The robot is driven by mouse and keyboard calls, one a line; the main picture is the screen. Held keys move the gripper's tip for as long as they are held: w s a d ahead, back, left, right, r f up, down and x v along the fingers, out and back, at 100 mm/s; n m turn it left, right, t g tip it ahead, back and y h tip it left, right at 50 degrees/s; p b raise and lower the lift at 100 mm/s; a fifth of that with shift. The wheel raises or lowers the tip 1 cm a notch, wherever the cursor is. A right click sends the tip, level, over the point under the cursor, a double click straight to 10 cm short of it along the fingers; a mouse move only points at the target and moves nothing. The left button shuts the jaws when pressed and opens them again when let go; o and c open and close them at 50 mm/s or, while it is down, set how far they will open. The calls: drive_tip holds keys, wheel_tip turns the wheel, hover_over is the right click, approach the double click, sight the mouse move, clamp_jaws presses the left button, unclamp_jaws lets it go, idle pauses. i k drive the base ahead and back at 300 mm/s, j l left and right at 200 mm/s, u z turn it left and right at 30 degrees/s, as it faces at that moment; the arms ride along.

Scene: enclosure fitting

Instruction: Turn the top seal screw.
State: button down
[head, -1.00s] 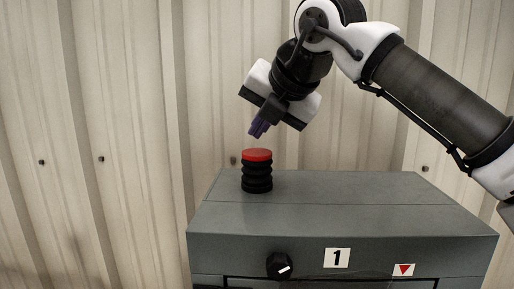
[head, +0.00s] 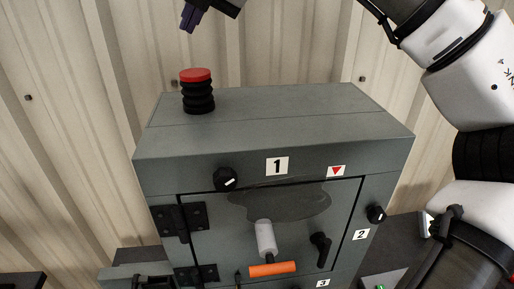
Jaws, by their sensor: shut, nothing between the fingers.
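The top seal screw seems to be the black ribbed stack with a red cap (head: 197,91), standing upright on the left of the grey enclosure's top (head: 270,112). A black knob with a white mark (head: 226,179) sits on the front face beside the label 1 (head: 277,166). My gripper (head: 188,27) is at the upper edge of the head view, above the red cap and apart from it. Its purple fingers are shut and hold nothing. The rest of the gripper is cut off by the frame edge.
A second black knob (head: 376,214) is on the right side near label 2 (head: 361,235). The door has black hinges (head: 182,221), a dark handle (head: 321,250) and an orange-ended lever (head: 272,269). A corrugated wall (head: 80,100) stands behind the enclosure.

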sight(225, 180)
drive_tip(key=k+l, duration=0.45)
drive_tip(key=l, duration=0.3)
drive_tip(key=k+l, duration=0.25)
drive_tip(key=l, duration=0.1)
